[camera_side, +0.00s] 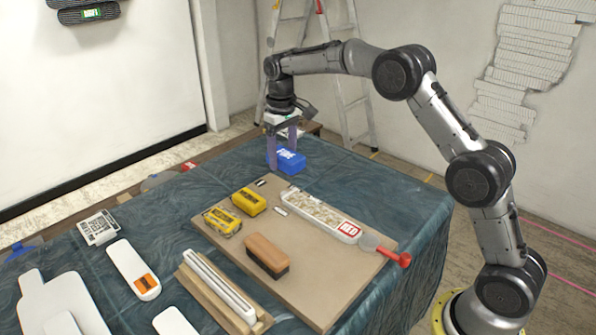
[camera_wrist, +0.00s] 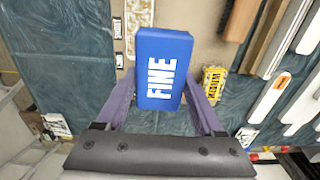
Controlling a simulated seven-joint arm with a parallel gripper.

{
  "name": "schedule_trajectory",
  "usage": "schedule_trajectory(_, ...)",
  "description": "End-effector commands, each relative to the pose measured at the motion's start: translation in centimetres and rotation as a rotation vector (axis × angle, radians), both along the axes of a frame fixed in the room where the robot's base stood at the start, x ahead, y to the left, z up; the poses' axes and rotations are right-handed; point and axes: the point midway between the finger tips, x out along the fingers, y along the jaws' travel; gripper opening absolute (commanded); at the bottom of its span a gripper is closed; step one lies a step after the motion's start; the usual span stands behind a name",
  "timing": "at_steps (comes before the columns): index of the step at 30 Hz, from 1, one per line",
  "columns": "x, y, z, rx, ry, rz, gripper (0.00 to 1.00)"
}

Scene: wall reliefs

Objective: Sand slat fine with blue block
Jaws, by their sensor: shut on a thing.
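My gripper (camera_side: 281,154) points down at the far side of the table. Its purple fingers are shut on the blue block (camera_side: 291,163), one on each side. In the wrist view the gripper (camera_wrist: 159,88) holds the blue block (camera_wrist: 164,60) with its white FINE lettering facing the camera. I cannot tell whether the block touches the cloth. A white slat (camera_side: 218,287) lies in a wooden cradle (camera_side: 205,293) at the near edge of the board. The cradle also shows at upper right in the wrist view (camera_wrist: 262,38).
A white piece with an orange label (camera_side: 133,268) lies left. Blue cloth (camera_side: 395,195) is clear at right.

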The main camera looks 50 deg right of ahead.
Motion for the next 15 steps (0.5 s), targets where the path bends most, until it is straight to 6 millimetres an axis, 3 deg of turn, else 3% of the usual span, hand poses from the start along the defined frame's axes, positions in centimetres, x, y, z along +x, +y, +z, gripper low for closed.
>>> schedule_trajectory(3, 2.5, -1.8, -1.5, 0.0, 0.001, -0.018, 0.25)
schedule_trajectory(7, 4.2, -3.4, -3.3, 0.0, 0.001, -0.04, 0.25)
schedule_trajectory(15, 4.5, -5.0, -6.3, 0.0, 0.0, -0.066, 0.25)
